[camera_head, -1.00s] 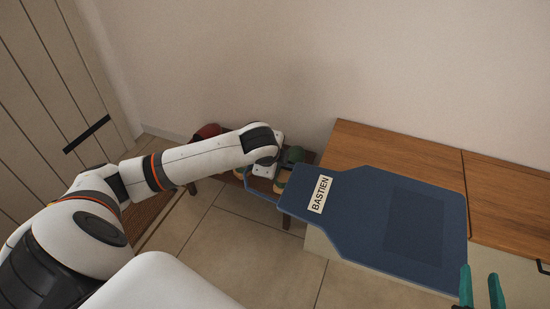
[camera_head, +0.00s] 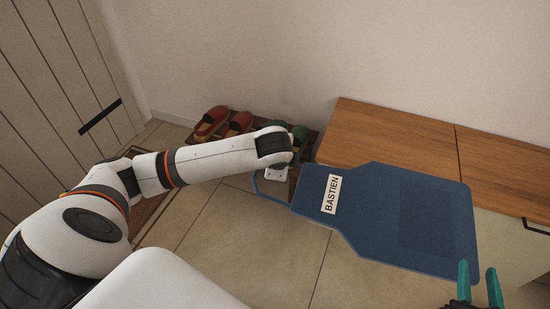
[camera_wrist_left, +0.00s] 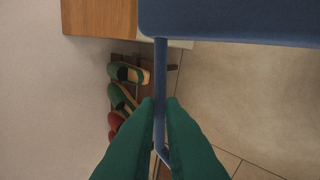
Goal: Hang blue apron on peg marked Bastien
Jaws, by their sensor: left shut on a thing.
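The blue apron (camera_head: 390,220) with a white label reading BASTIEN hangs in the air, spread flat, in front of the wooden cabinet. My left gripper (camera_wrist_left: 160,102) is shut on its blue neck loop (camera_wrist_left: 160,72), which runs between the green fingers in the left wrist view. In the head view, my left wrist hides those fingers, and the loop (camera_head: 265,190) shows beside it. The apron's edge (camera_wrist_left: 230,20) shows at the top of the wrist view. My right gripper (camera_head: 478,267) is open and empty at the lower right. No peg is in view.
A wood-topped cabinet (camera_head: 390,135) stands against the wall, partly behind the apron. Red shoes (camera_head: 210,122) and green shoes (camera_head: 299,133) sit on a low rack left of it. A panelled door (camera_head: 50,90) is at the left. Tiled floor (camera_head: 225,240) is clear.

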